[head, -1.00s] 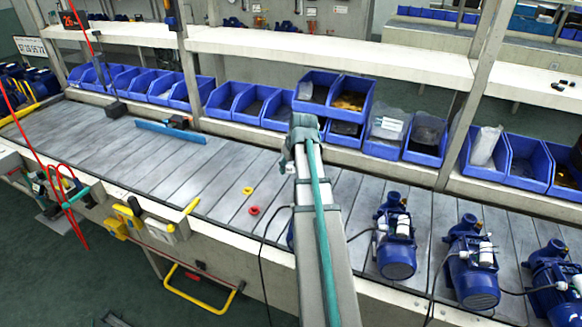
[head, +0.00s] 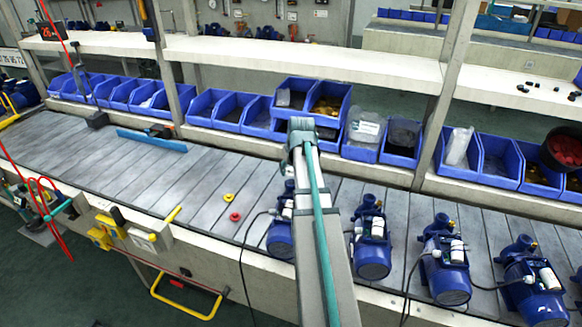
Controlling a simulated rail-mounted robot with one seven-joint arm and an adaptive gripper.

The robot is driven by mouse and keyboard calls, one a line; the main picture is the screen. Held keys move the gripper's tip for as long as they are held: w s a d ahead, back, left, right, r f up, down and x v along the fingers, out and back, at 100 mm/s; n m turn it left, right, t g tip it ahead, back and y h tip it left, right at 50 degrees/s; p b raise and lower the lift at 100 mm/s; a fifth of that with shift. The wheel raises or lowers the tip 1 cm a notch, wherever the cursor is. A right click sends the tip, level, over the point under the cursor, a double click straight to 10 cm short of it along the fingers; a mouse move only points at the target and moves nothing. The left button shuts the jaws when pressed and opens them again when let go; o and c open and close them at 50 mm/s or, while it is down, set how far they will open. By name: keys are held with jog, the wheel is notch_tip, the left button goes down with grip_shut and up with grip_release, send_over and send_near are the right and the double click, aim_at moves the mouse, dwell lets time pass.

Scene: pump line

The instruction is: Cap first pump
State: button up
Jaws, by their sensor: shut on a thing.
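A row of several blue pumps stands on the grey slatted line. The leftmost pump (head: 280,238) is partly hidden behind my arm. To its right stand a second pump (head: 373,258), a third pump (head: 446,281) and another pump (head: 535,300) at the right edge. A yellow round piece (head: 229,197) and a red round piece (head: 235,217) lie on the line left of the leftmost pump; I cannot tell whether they are caps. My arm rises through the middle of the picture. My gripper does not show, so its hold and its distance from the pumps are hidden.
Blue bins (head: 227,110) line the back, with a white shelf (head: 290,57) above and uprights between. A dark bowl with red pieces (head: 565,149) sits at the right. A blue bar (head: 152,139) lies on the line. Dark cables run from the pumps over the front edge.

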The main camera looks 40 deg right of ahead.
aim_at(292, 174)
jog(key=shift+f+b, duration=0.75)
jog(key=shift+f, duration=1)
jog(key=shift+f, duration=0.45)
jog(key=o, duration=0.8)
jog(key=shift+r, duration=0.1)
jog(key=shift+p+v, duration=1.75)
jog(key=shift+v, duration=1.2)
